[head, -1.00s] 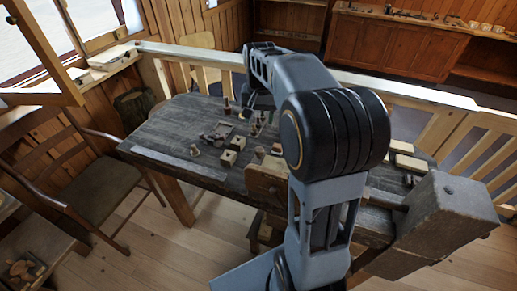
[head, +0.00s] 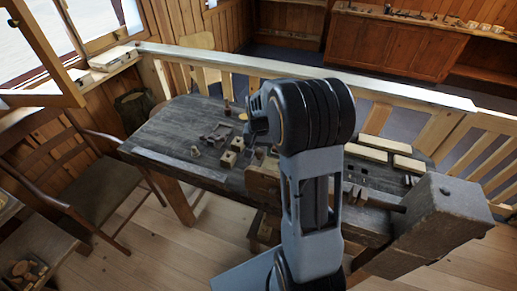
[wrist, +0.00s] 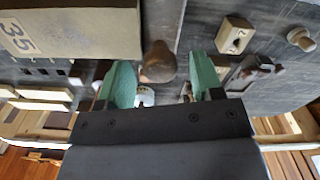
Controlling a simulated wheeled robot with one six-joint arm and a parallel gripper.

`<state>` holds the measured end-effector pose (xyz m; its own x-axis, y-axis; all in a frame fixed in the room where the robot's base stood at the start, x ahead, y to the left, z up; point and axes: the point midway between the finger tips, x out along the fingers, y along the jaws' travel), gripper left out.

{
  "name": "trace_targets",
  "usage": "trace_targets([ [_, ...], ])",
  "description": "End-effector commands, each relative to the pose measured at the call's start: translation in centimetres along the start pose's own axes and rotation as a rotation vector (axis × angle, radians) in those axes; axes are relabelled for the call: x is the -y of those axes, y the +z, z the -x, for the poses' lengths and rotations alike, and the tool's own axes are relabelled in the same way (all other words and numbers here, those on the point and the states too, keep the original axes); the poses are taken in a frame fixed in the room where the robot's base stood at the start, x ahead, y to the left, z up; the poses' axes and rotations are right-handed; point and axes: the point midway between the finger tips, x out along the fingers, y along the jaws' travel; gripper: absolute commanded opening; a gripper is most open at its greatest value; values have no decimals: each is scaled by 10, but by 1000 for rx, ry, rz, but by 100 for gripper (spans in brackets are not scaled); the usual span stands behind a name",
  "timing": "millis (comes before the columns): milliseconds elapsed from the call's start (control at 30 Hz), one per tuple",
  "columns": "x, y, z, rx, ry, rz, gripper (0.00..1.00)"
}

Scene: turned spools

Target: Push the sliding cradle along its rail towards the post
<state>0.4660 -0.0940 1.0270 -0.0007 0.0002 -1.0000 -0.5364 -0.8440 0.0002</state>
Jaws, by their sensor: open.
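My gripper (wrist: 160,82) is open, its two green fingers spread in the wrist view; in the head view it is hidden behind my arm. A brown turned wooden knob (wrist: 158,62) shows just beyond and between the fingertips; contact cannot be told. A dark, low fitting (head: 216,133) on the bench's far left may be the sliding cradle and its rail; what looks like the same dark piece (wrist: 249,69) lies right of the fingers in the wrist view. A small upright brown peg (head: 228,106) may be the post. I cannot tell them surely.
A wooden box marked 35 (wrist: 75,32) is close to my left finger. Pale bars (head: 366,152) lie at the right. A railing (head: 300,72) runs behind.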

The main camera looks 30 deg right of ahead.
Motion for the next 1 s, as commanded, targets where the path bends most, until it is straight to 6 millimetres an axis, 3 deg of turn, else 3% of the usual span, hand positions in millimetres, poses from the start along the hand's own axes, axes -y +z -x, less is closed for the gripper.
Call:
trace_targets([
  [300,0,0,-2,0,0,0,60],
  [933,0,0,-1,-1,0,0,0],
  [1000,0,0,-1,-1,0,0,0],
])
